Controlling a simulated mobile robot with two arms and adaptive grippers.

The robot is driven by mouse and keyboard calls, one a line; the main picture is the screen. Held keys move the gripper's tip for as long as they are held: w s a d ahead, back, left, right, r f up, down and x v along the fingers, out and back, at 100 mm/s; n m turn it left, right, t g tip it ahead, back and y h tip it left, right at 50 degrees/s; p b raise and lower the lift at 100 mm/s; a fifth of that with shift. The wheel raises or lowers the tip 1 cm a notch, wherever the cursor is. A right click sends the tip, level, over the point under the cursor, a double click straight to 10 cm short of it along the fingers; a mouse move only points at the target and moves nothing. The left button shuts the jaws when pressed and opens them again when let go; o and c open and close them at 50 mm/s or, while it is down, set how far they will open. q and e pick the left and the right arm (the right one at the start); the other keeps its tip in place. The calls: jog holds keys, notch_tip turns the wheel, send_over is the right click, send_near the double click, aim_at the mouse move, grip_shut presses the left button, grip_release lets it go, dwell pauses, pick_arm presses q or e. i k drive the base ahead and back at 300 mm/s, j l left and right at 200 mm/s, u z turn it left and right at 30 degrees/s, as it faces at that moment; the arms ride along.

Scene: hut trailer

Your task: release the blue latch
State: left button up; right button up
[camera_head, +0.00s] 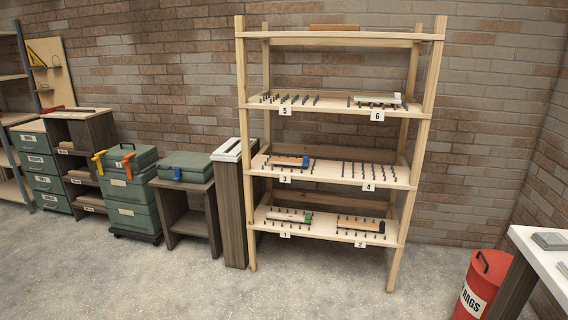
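A closed green case (190,163) lies on a small dark wood stand, with a small blue latch (177,173) on its front face. A stack of green tool boxes (133,188) stands to its left, with orange latches on the upper box, one at its left corner (98,164) and one at its front (127,166). A small blue part (127,147) shows on that stack's lid. Whether either blue part is fastened is too small to tell. Neither of my grippers is in view.
A wooden shelf rack (243,90) with numbered pegged boards stands right of the case. A narrow wood pedestal (233,205) stands between them. A red rags bin (478,288) and white table (545,248) are at right. The grey floor in front is clear.

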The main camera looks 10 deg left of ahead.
aim_at(176, 172)
jog(key=i+j+u, duration=0.35)
jog(key=i, duration=0.3)
jog(key=i+u, duration=0.35)
jog(key=i, duration=0.3)
jog(key=i+j, duration=0.25)
jog(key=j, duration=0.15)
jog(key=i+j+u, duration=0.15)
jog(key=i+j, duration=0.15)
jog(key=i+j+z, duration=0.45)
jog(key=i+j, duration=0.25)
jog(key=i+j+z, duration=0.5)
jog(key=j, duration=0.4)
jog(key=i, duration=0.05)
